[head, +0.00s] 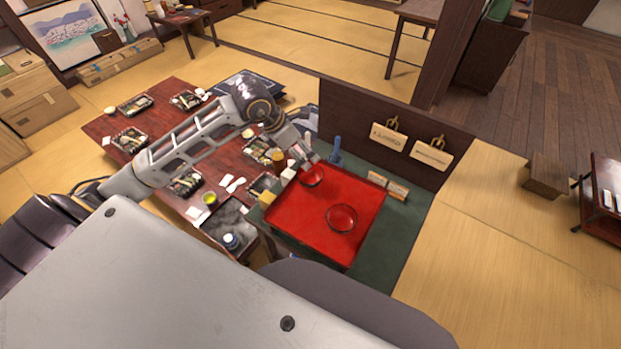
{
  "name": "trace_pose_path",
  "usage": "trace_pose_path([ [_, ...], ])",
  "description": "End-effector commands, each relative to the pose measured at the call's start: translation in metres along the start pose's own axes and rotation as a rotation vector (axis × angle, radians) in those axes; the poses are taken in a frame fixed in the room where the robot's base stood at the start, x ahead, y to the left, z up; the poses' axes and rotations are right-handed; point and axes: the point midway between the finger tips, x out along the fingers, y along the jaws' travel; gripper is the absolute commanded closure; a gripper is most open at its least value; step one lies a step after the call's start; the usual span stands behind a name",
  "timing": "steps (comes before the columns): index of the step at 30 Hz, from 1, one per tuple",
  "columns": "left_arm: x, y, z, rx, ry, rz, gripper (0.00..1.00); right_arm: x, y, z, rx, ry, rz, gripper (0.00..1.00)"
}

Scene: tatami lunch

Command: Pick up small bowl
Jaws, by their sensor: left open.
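Two small red bowls with dark rims are on the red tray (350,195). One bowl (313,178) is near the tray's far left corner, and the other bowl (341,218) is nearer its middle. My left gripper (304,163) is open, close above the far left bowl and partly in front of its rim. Whether the fingers touch that bowl cannot be told. My right gripper is not in view.
The tray lies on a green-topped surface (408,218) with small signs (398,190) and a blue bottle (336,150) at its far side. A dark wooden panel (350,125) stands behind. The long table (165,115) at left is crowded with lunch boxes.

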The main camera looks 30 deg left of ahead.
Motion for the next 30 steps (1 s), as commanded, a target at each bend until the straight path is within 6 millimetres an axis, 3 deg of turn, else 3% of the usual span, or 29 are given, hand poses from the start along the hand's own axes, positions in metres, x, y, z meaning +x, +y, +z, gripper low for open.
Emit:
trace_pose_path([
  [6,-0.001,0.003,-0.022,-0.077,0.098,0.018,0.0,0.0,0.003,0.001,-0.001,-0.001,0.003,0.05],
  [20,0.0,0.003,-0.021,-0.099,0.093,0.016,0.0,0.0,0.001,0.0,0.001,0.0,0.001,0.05],
  [30,0.026,0.002,-0.023,-0.101,0.094,0.012,0.0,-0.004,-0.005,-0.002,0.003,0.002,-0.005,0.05],
])
